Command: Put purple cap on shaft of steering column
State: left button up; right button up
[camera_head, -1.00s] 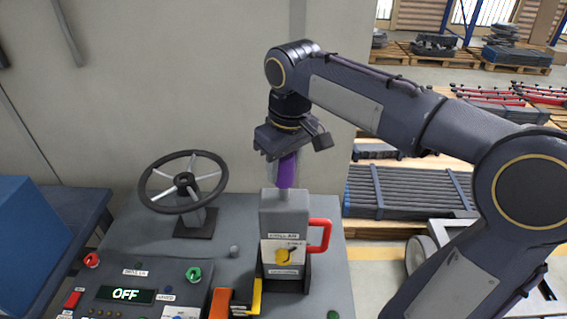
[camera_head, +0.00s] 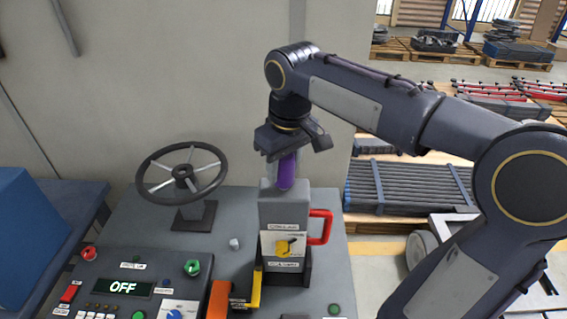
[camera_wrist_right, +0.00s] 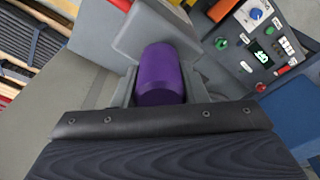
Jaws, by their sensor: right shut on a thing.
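My right gripper (camera_head: 285,160) points down and is shut on the purple cap (camera_head: 286,173). The cap is upright over the top of a grey box-shaped housing (camera_head: 284,213), its lower end at or close to the top face. The shaft under the cap is hidden, so I cannot tell how far the cap sits over it. In the right wrist view the purple cap (camera_wrist_right: 160,74) is between the fingers, against the grey housing (camera_wrist_right: 141,38). A steering wheel (camera_head: 182,172) on its own black-based column stands to the left. My left gripper is not in view.
A red handle (camera_head: 321,227) sticks out from the housing's right side. A control panel (camera_head: 130,289) with an OFF display is at front left, beside an orange and yellow part (camera_head: 222,297). A small light knob (camera_head: 234,244) stands left of the housing. A wall rises behind.

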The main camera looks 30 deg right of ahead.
jog(key=shift+f+b, duration=0.6)
jog(key=shift+f, duration=0.35)
jog(key=o, duration=1)
jog(key=shift+r, duration=0.1)
jog(key=shift+r, duration=0.1)
jog(key=r, duration=0.5)
jog(key=s+r, duration=0.1)
jog(key=r, duration=0.1)
jog(key=shift+d+r, duration=0.1)
jog(key=shift+r, duration=0.2)
jog(key=s+a+f+m+t+y, duration=0.1)
jog(key=s+f, duration=0.4)
jog(key=s+a+f+m+t+y, duration=0.1)
jog(key=s+a+f, duration=0.1)
jog(key=s+f, duration=0.3)
jog(key=s+a+f+m+t+y, duration=0.1)
jog(key=s+f+t, duration=0.1)
jog(key=s+f, duration=0.4)
jog(key=shift+a+f+m+y, duration=0.15)
jog(key=shift+f+m+y, duration=0.15)
jog(key=shift+f, duration=0.45)
